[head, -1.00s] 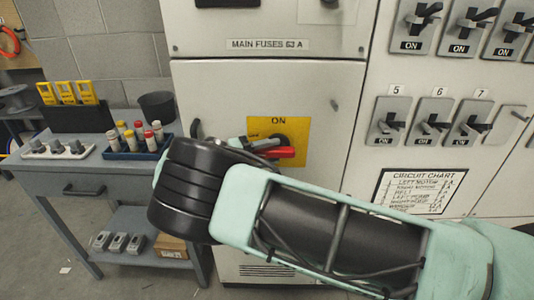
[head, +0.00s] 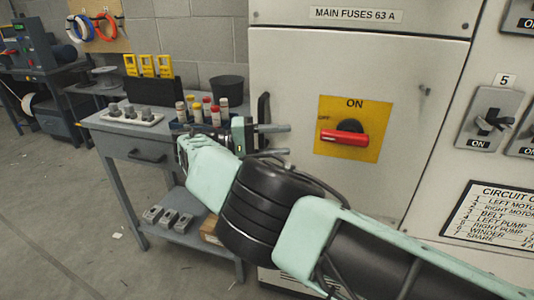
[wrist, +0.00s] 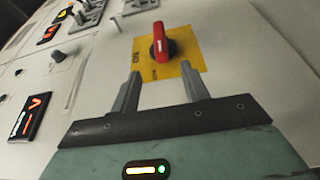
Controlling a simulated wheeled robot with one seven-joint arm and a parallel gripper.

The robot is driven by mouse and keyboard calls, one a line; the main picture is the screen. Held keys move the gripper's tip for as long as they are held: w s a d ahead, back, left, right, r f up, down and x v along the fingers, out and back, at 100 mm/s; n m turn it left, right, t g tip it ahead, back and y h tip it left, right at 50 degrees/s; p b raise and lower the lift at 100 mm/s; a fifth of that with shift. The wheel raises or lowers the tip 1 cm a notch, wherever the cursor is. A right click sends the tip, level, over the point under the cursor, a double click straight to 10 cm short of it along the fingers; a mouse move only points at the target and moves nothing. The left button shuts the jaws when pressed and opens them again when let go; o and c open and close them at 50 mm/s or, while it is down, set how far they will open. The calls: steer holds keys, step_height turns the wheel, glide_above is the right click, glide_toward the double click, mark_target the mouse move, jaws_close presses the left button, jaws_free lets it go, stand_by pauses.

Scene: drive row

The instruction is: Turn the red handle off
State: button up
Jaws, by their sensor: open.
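The red handle (head: 345,138) is on a black hub on a yellow plate (head: 378,112) on the cabinet door. It lies nearly level in the head view, with ON printed above and OFF at the upper left of the plate. The red handle also shows in the wrist view (wrist: 160,42), just beyond the fingertips. My gripper (head: 287,140) is left of the plate, pointing right, its two fingers apart and empty. In the wrist view my gripper (wrist: 163,82) shows both fingers spread, with the handle beyond the gap and nothing between them.
A grey cart (head: 105,125) left of the cabinet carries a rack of capped tubes, a dark cup (head: 227,88) and yellow tags (head: 148,66). Breaker switches (head: 490,120) and a circuit chart (head: 490,215) are on the right. A black door pull (head: 263,108) stands near my gripper.

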steer(key=shift+s+a+f+b, duration=0.1)
steer(key=shift+s+a+b, duration=0.05)
steer(key=shift+a+b, duration=0.45)
steer(key=shift+s+a+b, duration=0.1)
steer(key=shift+a+b, duration=0.4)
steer(key=shift+a, duration=0.2)
